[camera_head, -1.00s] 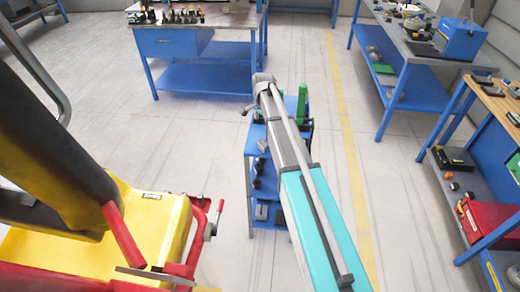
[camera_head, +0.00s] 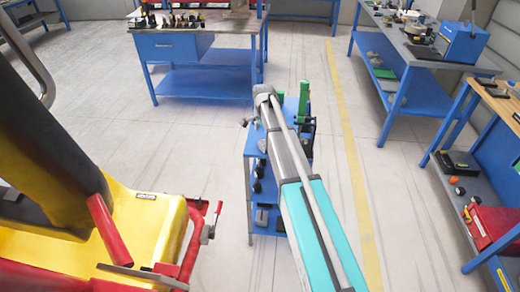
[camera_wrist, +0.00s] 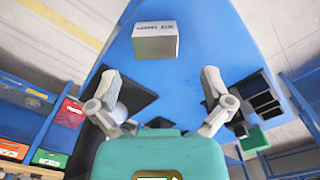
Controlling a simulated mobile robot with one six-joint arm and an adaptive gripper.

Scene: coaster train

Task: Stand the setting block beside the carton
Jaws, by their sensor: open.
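In the wrist view, my gripper (camera_wrist: 160,80) is open and empty, its two fingers spread wide over a blue top. A white box with dark print (camera_wrist: 155,42), looking like the carton, stands on that top, ahead of the fingers and apart from them. I cannot make out the setting block for sure. Dark blocks (camera_wrist: 262,92) lie to the right of the right finger, and a green piece (camera_wrist: 252,139) lies below them. A dark flat piece (camera_wrist: 137,96) lies by the left finger. In the head view, my arm hides much of the blue stand (camera_head: 252,145).
A green upright thing (camera_head: 304,100) is on the stand's right side. A yellow and red machine (camera_head: 150,225) is at left. Blue benches stand at the back (camera_head: 205,45) and right (camera_head: 420,55). A red box (camera_head: 495,225) is on a lower shelf. Floor around the stand is clear.

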